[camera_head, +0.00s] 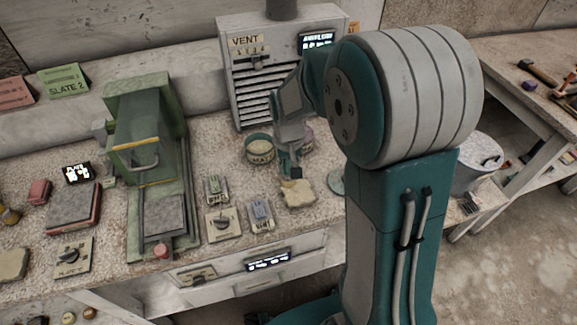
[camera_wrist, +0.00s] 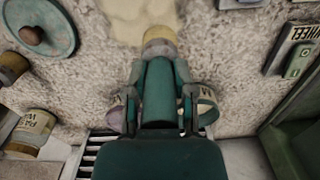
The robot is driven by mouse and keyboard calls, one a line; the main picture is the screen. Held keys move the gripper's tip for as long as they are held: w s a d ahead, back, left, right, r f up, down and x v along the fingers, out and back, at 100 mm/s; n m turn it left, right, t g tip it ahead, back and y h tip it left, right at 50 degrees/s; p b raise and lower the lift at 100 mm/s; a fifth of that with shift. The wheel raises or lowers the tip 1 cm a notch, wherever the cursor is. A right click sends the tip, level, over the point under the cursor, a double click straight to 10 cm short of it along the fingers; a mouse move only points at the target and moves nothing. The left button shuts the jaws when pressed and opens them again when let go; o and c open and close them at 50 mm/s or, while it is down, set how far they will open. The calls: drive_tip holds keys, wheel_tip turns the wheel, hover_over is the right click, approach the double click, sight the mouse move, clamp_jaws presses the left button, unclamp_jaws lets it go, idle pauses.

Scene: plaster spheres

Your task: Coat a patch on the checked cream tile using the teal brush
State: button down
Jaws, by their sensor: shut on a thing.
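My gripper (camera_wrist: 158,100) is shut on the teal brush (camera_wrist: 157,90), whose pale tan tip (camera_wrist: 159,40) points away from my wrist. In the head view, my gripper (camera_head: 290,168) is over the bench, with the tip just above or at the back edge of an irregular cream tile (camera_head: 299,195). The same tile (camera_wrist: 125,20) shows at the top of the wrist view, right beside the tip. I cannot tell whether the tip touches it. I can make out no check pattern or coated patch on it.
A labelled pot (camera_head: 260,149) stands behind my gripper, with another partly hidden beside it. A round teal lid (camera_head: 336,182) lies right of the tile. Small switch boxes (camera_head: 262,214) and a green machine (camera_head: 145,130) stand to the left. A vent cabinet (camera_head: 246,85) is behind.

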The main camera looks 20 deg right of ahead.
drive_tip(key=shift+s, duration=1.85)
drive_tip(key=shift+w, duration=0.1)
drive_tip(key=shift+w, duration=1.8)
drive_tip(key=shift+s+r, duration=0.75)
drive_tip(key=shift+s, duration=0.2)
drive_tip(key=shift+d, duration=0.1)
